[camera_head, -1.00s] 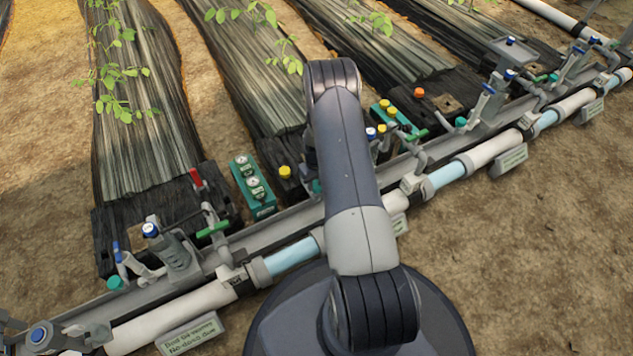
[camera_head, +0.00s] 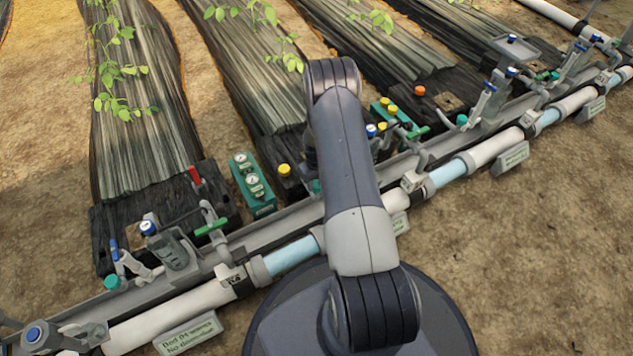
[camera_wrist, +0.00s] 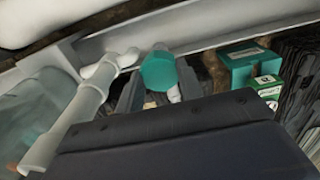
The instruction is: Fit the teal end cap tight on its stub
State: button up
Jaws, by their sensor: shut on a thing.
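A teal end cap (camera_wrist: 158,72) sits between the two dark fingers of my gripper (camera_wrist: 158,84) in the wrist view, and the fingers are shut on it. A short pale piece (camera_wrist: 175,94) shows at the cap's lower right; it may be the stub, but I cannot tell how far the cap is on it. In the head view my arm hides the gripper. A small teal patch (camera_head: 316,186) shows beside my arm, just behind the grey rail, and may be the same cap.
A green box with gauges (camera_head: 253,186) stands left of my arm; a green box (camera_wrist: 250,64) is right of the cap in the wrist view. A white branched pipe (camera_wrist: 75,120) lies close on the left. The grey rail (camera_head: 285,228) and white pipe run across the front.

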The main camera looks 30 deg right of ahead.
jog(key=shift+f+b, duration=0.3)
jog(key=shift+b, duration=0.15)
dwell(0.4)
jog(key=o, duration=0.6)
jog(key=shift+o, duration=0.2)
jog(key=shift+f+b, duration=0.35)
jog(key=shift+b, duration=0.1)
jog(key=shift+c, duration=0.3)
jog(key=c, duration=0.3)
jog(key=shift+f+m+b, duration=0.1)
jog(key=shift+m+b, duration=0.25)
jog(key=shift+m, duration=0.25)
jog(key=shift+m+b, duration=0.3)
jog(key=shift+m, duration=0.8)
